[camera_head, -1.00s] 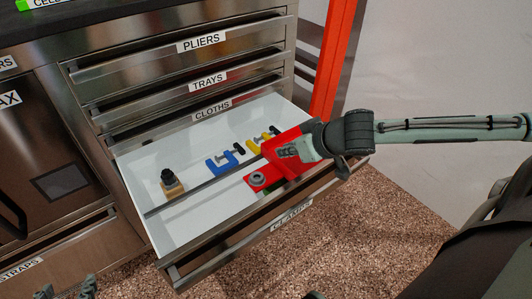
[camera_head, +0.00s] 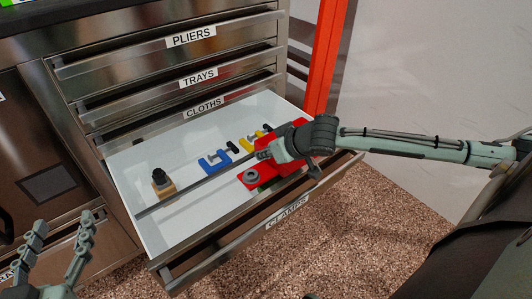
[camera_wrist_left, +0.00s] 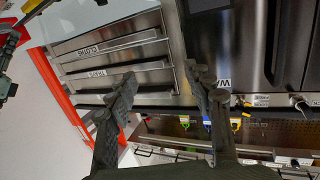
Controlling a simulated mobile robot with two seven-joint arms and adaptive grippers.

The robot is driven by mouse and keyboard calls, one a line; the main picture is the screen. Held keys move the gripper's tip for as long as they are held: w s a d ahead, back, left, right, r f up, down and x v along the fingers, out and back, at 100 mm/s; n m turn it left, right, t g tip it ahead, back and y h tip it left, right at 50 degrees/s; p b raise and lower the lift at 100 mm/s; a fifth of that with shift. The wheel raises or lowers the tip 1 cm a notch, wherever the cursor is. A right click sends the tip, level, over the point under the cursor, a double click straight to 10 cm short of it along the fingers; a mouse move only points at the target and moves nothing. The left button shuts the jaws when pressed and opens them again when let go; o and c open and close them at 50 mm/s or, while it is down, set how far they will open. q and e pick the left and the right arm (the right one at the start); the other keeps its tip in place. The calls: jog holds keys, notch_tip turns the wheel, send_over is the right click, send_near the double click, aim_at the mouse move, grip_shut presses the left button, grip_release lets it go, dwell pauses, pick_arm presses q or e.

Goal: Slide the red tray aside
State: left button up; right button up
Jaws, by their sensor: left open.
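The red tray (camera_head: 246,181) lies in the right part of the open, white-lined drawer (camera_head: 185,225) labelled CLAMPS. A grey round piece (camera_head: 251,177) sits at its near left corner. My right gripper (camera_head: 263,155) is low over the tray and hides much of it; its fingers are too small to tell open from shut, and contact is unclear.
A blue clamp (camera_head: 214,160), a yellow clamp (camera_head: 250,143) and a wooden block with a black top (camera_head: 162,183) lie left of the tray. A dark strip (camera_head: 190,182) crosses the drawer. Shut drawers rise behind; a red post (camera_head: 328,60) stands beyond.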

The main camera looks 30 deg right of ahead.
jog(key=shift+c, duration=0.6)
grip_shut()
